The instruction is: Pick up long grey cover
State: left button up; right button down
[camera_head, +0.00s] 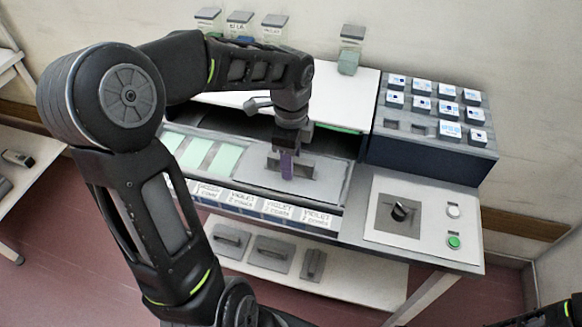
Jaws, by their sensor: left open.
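My left gripper (287,172) reaches down over the tunnel bed from above, its jaws open. It is at a flat grey plate (322,180) lying on the bed; I cannot tell whether the jaws touch it. A small violet part shows at the fingertips, and I cannot make out whether it belongs to the gripper. Three grey covers with handles lie on the lower shelf: a left one (231,241), a middle one (271,253) and a narrow right one (313,265). I cannot tell for sure which piece is the long grey cover. My right gripper is out of view.
Pale green panels (212,155) lie left of the plate. Labels line the bench's front edge. A control panel with a black knob (400,211) and green button (454,242) is at right. A dark rack (430,150) of white blocks stands behind it. A white hood (345,95) rises behind the bed.

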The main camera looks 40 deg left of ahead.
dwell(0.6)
pick_arm(q)
grip_shut()
dwell(0.3)
